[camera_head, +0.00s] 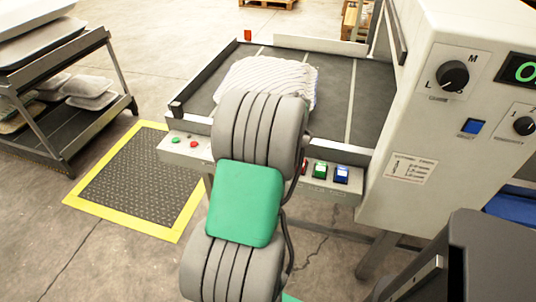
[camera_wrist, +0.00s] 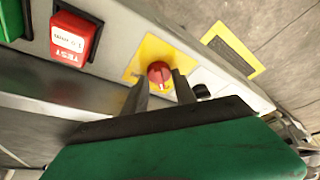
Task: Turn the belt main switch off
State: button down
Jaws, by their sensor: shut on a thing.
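The belt main switch, a red knob on a yellow plate (camera_wrist: 150,48), shows in the wrist view. My gripper (camera_wrist: 160,88) is shut on the red knob (camera_wrist: 159,71), with one finger on each side of it. The knob's exact turn angle is hard to make out. In the head view my arm covers the gripper and this switch. The belt table (camera_head: 335,90) stands behind my arm, with a striped pillow (camera_head: 268,82) on it.
A red switch (camera_wrist: 75,38) and a green one are left of the knob in the wrist view. The head view shows a green button (camera_head: 320,169) and a blue button (camera_head: 342,174). A control cabinet (camera_head: 440,130) stands right, a pillow rack (camera_head: 70,115) left, and a yellow-edged mat (camera_head: 135,175) between.

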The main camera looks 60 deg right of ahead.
dwell(0.3)
jog(key=c, duration=1)
grip_release()
jog(key=shift+c, duration=0.2)
jog(key=v, duration=0.7)
jog(key=shift+r, duration=0.4)
jog(key=shift+a+p, duration=0.2)
jog(key=shift+p, duration=0.1)
